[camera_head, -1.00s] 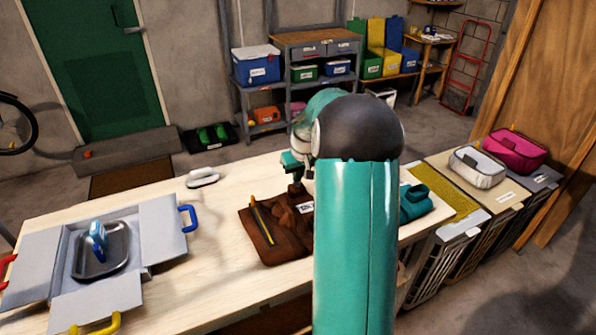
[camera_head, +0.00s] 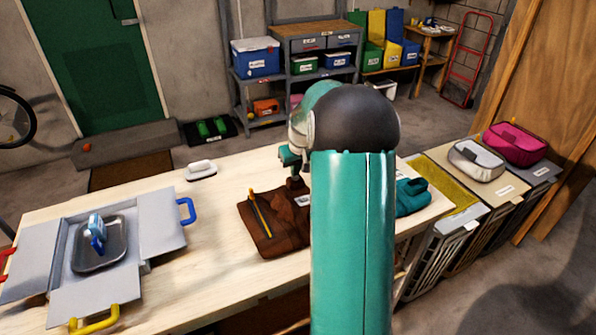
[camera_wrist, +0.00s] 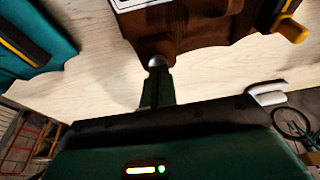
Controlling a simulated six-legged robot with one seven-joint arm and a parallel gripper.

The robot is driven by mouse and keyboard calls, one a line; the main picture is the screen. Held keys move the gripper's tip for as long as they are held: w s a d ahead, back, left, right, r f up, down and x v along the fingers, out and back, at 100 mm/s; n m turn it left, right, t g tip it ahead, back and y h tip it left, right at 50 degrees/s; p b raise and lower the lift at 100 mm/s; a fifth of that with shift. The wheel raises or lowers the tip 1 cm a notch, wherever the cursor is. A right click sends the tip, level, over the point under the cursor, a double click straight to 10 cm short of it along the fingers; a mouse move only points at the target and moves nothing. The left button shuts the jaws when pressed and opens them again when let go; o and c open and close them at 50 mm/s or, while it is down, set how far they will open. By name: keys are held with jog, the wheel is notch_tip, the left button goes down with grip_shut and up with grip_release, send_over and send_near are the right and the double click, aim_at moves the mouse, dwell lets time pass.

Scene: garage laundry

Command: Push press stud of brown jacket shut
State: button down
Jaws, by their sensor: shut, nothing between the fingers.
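The brown jacket (camera_head: 268,228) lies folded on the pale wooden table. A round silvery press stud (camera_wrist: 156,61) shows at the jacket's near edge, right at my gripper tip. My gripper (camera_wrist: 157,75) is shut and empty, its tip at the stud; I cannot tell whether they touch. In the head view my gripper (camera_head: 294,182) is at the jacket's far edge, and my arm hides the jacket's right side.
A teal folded garment (camera_head: 412,197) lies right of my arm. An open grey box (camera_head: 160,222) with coloured handles holds a metal tray (camera_head: 112,252) at left. A white brush-like object (camera_head: 201,169) lies near the table's far edge. Lidded bins stand beyond the right end.

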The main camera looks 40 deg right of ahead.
jog(key=d+v, duration=0.1)
jog(key=v, duration=1.1)
jog(key=shift+w+a+r, duration=0.25)
jog(key=shift+a+r, duration=0.15)
jog(key=s+a+r+n+t, duration=0.1)
jog(key=s+a+r, duration=0.2)
jog(key=a, duration=0.7)
jog(key=s+a+r+n, duration=0.1)
jog(key=s+a+r, duration=0.3)
jog(key=a, duration=0.6)
jog(key=s+a+f+n+t, duration=0.1)
jog(key=s+a+f, duration=0.2)
jog(key=s+a, duration=1.1)
jog(key=shift+s+f+t+y, duration=0.2)
jog(key=shift+s+t+y, duration=0.1)
jog(key=shift+s+y, duration=0.15)
